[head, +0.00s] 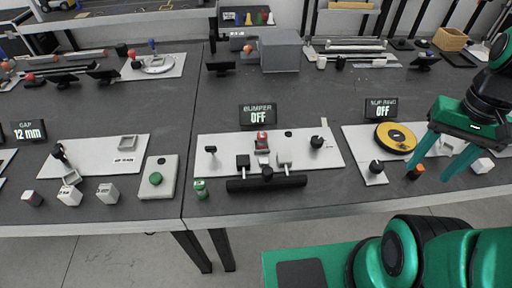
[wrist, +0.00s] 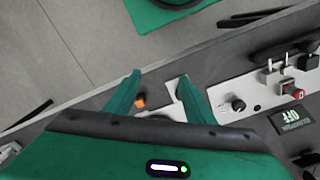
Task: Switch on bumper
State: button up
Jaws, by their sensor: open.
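The bumper panel is a white plate (head: 222,168) at the middle front of the table. Its display (head: 258,114) reads BUMPER OFF. A black knob (head: 316,141) sits on its right part, also in the wrist view (wrist: 238,104). A small black switch (head: 211,150) stands on its left part. A red piece (head: 262,140) is in the middle, also in the wrist view (wrist: 292,91). A black bumper bar (head: 285,182) runs along the front. My gripper (head: 430,172) is open and empty, right of this panel, pointing down over the slip ring area; its fingers also show in the wrist view (wrist: 158,78).
The slip ring panel with a yellow disc (head: 396,138) and its OFF display (head: 381,109) stands right of the bumper panel. A green can (head: 200,188) stands left of the bar. The table behind the displays has free room.

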aim_at(212, 149)
jog(key=z, duration=1.35)
jog(key=k, duration=1.1)
jog(key=u, duration=0.9)
jog(key=i, duration=1)
